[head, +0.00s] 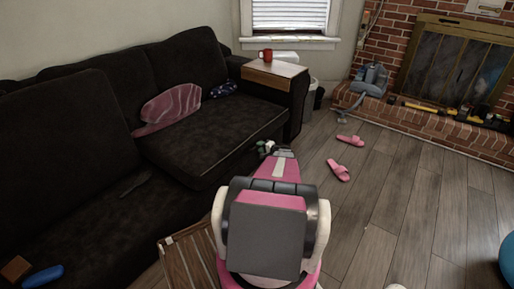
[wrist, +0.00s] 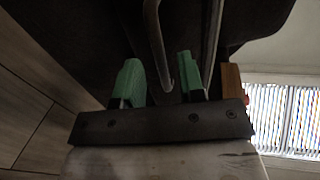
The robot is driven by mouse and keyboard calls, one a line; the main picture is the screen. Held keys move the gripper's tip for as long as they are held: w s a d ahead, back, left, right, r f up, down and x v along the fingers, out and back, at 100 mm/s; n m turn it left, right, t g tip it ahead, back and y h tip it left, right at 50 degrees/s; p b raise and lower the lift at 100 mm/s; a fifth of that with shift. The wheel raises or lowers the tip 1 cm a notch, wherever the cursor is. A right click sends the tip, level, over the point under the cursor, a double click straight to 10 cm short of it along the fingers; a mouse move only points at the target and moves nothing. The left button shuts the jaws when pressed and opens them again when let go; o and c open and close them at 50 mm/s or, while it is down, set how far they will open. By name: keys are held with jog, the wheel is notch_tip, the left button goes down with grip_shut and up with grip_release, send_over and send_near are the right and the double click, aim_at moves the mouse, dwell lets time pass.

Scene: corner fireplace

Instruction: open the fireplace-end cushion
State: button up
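The fireplace-end seat cushion (head: 222,128) is dark, with a pale line along its front edge, and lies flat at the sofa's right end. My gripper (head: 268,148) is in front of the cushion's front right corner, near the armrest. In the wrist view, its two green fingertips (wrist: 157,80) stand apart with dark sofa fabric (wrist: 85,40) beyond. A thin grey curved strip (wrist: 155,40) appears between the fingertips, apart from both. I cannot tell whether it is a handle or piping, nor how far off it is.
A wooden tray (head: 273,73) with a red mug (head: 265,55) tops the right armrest. A pink patterned pillow (head: 168,107) and a dark blue bundle (head: 224,89) rest on the sofa. Pink slippers (head: 339,170) lie on the floor. A slatted wooden piece (head: 190,258) stands front left.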

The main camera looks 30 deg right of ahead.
jog(key=shift+x, duration=1.55)
